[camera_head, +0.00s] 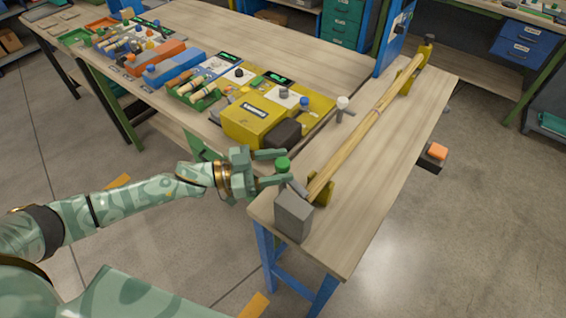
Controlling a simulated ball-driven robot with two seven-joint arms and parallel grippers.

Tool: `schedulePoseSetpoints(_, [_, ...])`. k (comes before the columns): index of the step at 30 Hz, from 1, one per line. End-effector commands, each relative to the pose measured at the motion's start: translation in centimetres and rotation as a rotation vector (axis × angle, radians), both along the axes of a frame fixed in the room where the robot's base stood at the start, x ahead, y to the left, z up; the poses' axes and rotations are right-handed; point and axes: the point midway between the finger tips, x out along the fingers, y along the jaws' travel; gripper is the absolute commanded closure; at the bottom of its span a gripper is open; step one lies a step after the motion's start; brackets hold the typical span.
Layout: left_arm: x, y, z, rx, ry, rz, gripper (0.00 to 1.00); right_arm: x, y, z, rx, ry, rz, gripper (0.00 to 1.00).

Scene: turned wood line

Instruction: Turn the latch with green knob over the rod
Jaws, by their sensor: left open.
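A long wooden rod (368,128) lies along the right-hand table, its near end in a yellow-olive support (321,190) and its far end in another support (412,77). The green knob (283,163) stands at the near end, left of the rod. A short grey latch arm (297,187) shows beside it, near the rod's end; its exact join to the knob is hard to see. My left gripper (286,167) is open, with one finger on the far side of the knob and one on the near side. Contact cannot be told. My right gripper is out of view.
A grey block (294,215) stands at the table's near corner. A yellow machine (262,118) with a dark front part is just beyond my gripper. A white-knobbed piece (343,103) stands left of the rod. The tabletop right of the rod (375,185) is clear.

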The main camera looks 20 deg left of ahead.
Motion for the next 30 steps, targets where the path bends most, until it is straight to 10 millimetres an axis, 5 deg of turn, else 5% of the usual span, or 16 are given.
schedulePoseSetpoints(13, [0.7, -1.2, 0.0, 0.001, 0.000, 0.001, 0.47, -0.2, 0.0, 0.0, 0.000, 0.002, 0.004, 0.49])
schedulePoseSetpoints(19, [0.7, -1.2, 0.0, 0.001, 0.000, 0.001, 1.00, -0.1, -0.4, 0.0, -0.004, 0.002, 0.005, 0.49])
schedulePoseSetpoints(23, [0.6, -1.3, 0.2, -0.002, 0.000, 0.014, 1.00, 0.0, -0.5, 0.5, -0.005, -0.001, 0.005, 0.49])
schedulePoseSetpoints(30, [0.6, -1.4, 0.7, -0.006, 0.000, 0.200, 1.00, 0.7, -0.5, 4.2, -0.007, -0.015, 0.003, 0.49])
